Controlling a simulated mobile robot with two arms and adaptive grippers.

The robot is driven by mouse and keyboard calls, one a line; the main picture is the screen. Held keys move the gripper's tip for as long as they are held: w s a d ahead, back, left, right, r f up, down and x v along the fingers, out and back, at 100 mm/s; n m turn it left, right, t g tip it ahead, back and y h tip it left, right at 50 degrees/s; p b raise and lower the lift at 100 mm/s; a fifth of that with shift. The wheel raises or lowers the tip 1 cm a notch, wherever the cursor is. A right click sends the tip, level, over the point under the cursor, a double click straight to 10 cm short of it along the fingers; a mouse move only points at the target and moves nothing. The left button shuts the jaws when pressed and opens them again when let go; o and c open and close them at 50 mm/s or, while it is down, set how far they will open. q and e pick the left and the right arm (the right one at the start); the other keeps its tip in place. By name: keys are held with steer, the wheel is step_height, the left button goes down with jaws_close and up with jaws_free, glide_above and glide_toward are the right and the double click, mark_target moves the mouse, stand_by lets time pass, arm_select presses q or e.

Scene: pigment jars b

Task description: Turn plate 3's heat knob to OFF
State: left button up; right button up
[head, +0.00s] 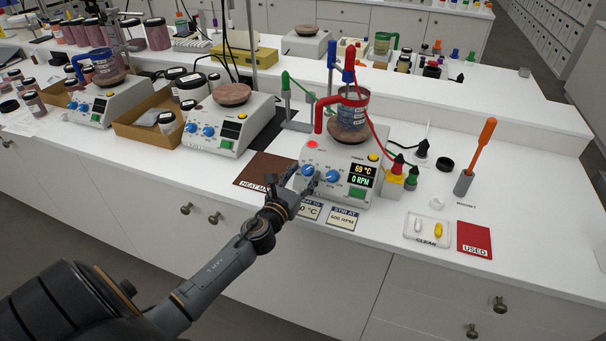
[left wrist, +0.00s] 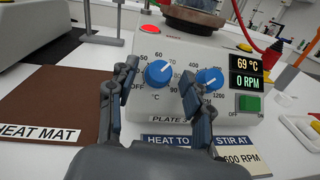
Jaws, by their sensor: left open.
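Plate 3 (head: 335,195) is a white hot plate with a lit display (left wrist: 246,73) reading 69 °C and 0 RPM. Its blue heat knob (left wrist: 158,73) is the left one, with OFF printed at its lower left. Its white mark seems to point to the upper right; I cannot read the exact setting. The blue stir knob (left wrist: 209,78) is to its right, partly behind a finger. My left gripper (head: 306,187) is open at the plate's front, also in the left wrist view (left wrist: 164,76), its fingers on either side of the heat knob. I cannot tell whether they touch it. My right gripper is out of view.
A beaker (head: 352,108) with a red holder stands on the plate, with a red cable beside it. A brown heat mat (head: 265,170) lies left. Labels (head: 342,218) lie in front. Another hot plate (head: 222,130) stands further left. A clean tray (head: 427,230) is at right.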

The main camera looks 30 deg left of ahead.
arm_select(q)
steer(key=shift+c, duration=0.4)
jaws_close()
